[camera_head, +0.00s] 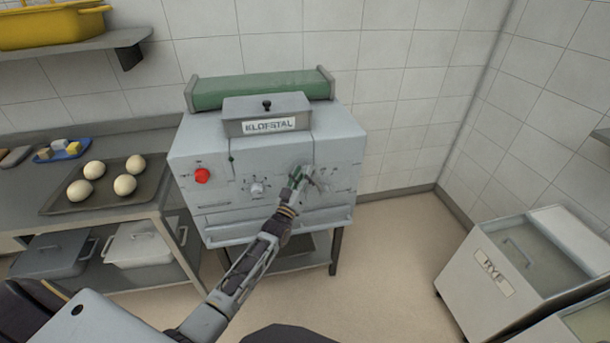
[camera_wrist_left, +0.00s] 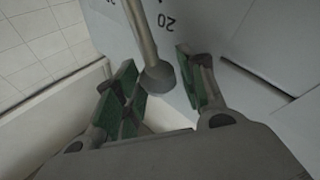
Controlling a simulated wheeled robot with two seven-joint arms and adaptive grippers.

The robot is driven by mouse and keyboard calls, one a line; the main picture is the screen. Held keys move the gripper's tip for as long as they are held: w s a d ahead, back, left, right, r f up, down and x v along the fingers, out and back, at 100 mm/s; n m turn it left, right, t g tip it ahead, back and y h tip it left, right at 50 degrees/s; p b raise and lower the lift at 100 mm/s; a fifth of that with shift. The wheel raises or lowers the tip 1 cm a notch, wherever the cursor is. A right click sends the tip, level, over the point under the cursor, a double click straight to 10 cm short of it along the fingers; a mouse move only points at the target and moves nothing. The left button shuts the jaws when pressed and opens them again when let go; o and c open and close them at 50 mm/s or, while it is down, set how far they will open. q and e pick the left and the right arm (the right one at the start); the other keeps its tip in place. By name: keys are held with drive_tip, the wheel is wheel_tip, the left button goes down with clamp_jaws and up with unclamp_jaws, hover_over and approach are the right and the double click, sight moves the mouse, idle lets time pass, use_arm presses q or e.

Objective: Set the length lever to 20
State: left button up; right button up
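The machine labelled KLOFSTAL (camera_head: 340,125) stands against the tiled wall in the head view. My left gripper (camera_head: 298,177) is at the right half of its front panel and hides most of the length lever there. In the left wrist view the lever (camera_wrist_left: 156,75), a grey rod with a dark knob, reaches between the two green-padded fingers of my left gripper (camera_wrist_left: 158,88). The fingers are open, with gaps beside the knob. The number 20 (camera_wrist_left: 165,20) is printed on the panel just right of the rod. My right gripper is not in view.
A red button (camera_head: 202,176) and a round dial (camera_head: 257,189) are on the panel left of my gripper. A tray (camera_head: 58,207) with several dough balls lies on the left counter. A bin marked RYE (camera_head: 468,285) stands at right; floor between is clear.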

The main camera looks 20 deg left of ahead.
use_arm(q)
drive_tip(key=shift+s, duration=0.1)
idle(0.3)
drive_tip(key=v, duration=1.1)
drive_tip(key=shift+s, duration=0.45)
drive_tip(key=shift+f, duration=0.1)
idle(0.6)
